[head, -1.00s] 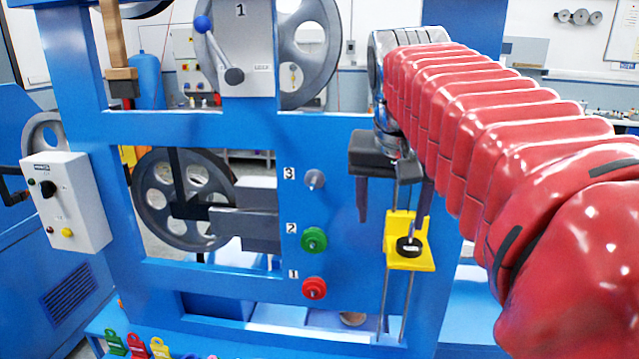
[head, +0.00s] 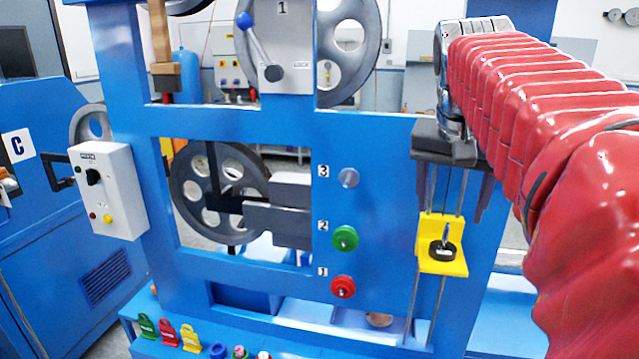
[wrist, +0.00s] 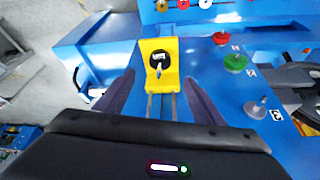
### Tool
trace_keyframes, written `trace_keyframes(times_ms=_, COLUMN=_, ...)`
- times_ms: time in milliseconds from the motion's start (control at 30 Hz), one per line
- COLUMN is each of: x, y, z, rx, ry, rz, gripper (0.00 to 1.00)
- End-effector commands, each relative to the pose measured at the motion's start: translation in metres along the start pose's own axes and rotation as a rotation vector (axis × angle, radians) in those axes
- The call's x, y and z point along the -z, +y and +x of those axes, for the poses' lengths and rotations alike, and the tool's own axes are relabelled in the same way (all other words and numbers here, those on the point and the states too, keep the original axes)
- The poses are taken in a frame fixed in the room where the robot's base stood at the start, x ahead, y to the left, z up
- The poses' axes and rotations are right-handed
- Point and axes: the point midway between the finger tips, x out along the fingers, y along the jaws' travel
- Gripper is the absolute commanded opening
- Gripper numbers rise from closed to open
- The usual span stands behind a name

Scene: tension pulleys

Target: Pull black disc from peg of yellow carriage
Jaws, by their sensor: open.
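The yellow carriage (head: 442,258) sits on two thin vertical rods at the right of the blue frame. The black disc (head: 443,251) lies flat on its ledge, around an upright peg (head: 446,231). My gripper (head: 451,205) points down above the carriage, with its fingers apart on either side of the rods. In the wrist view the yellow carriage (wrist: 159,65) and the black disc (wrist: 159,60) show between and beyond the fingertips of my open gripper (wrist: 159,78). Nothing is held.
To the left of the carriage are a grey knob (head: 349,178), a green knob (head: 345,238) and a red knob (head: 343,287) on the blue frame (head: 395,300). Spoked pulleys (head: 218,195) stand further left. Several coloured tags (head: 168,334) line the low front ledge.

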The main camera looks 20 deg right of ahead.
Motion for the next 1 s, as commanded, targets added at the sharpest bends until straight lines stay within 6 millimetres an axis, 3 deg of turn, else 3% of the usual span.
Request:
trace_keyframes(times_ms=700, x=-0.001, y=0.0, z=0.1, rx=-0.001, ry=-0.003, rz=0.0, gripper=0.63)
trace_keyframes(times_ms=1000, x=0.0, y=0.0, z=0.116, rx=0.0, ry=0.0, rz=0.0, gripper=0.63)
